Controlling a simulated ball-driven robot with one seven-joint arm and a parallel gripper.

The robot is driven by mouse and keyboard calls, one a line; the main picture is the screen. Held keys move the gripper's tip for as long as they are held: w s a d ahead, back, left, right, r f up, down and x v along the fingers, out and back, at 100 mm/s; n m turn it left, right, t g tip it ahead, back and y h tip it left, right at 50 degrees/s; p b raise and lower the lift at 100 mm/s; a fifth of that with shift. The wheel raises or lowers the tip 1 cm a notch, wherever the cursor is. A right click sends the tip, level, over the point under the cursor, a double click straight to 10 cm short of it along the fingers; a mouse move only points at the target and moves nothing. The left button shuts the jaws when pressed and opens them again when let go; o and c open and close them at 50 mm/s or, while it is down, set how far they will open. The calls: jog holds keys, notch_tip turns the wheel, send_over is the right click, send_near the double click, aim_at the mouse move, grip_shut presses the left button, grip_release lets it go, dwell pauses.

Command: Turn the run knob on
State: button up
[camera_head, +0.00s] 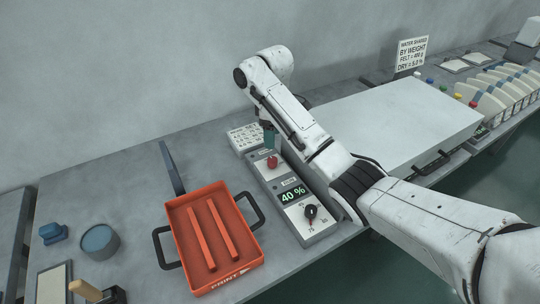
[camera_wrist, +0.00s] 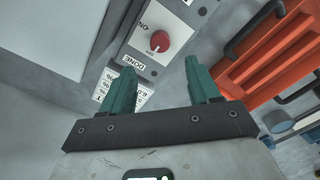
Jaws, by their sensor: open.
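The red knob (camera_head: 273,162) sits on a white plate at the far end of the grey control panel (camera_head: 264,173). In the wrist view the red knob (camera_wrist: 159,41) shows with an "ON" mark to its upper left and small lettering by its lower edge, too small to read surely. My gripper (camera_head: 269,138) is above the far end of the panel, by the knob. In the wrist view my gripper (camera_wrist: 161,72) has its green fingers spread and nothing between them. The knob lies beyond the fingertips, apart from them.
A "40 %" display (camera_head: 293,194) and a black knob (camera_head: 310,211) are nearer on the panel. An orange tray (camera_head: 191,283) with two bars stands left of it. A large white box (camera_head: 400,115) is to the right, and a lettered card (camera_head: 243,137) stands behind.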

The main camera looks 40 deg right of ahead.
aim_at(272, 159)
notch_tip(272, 159, down, 10)
jog(key=shift+b, duration=0.35)
jog(key=c, duration=1)
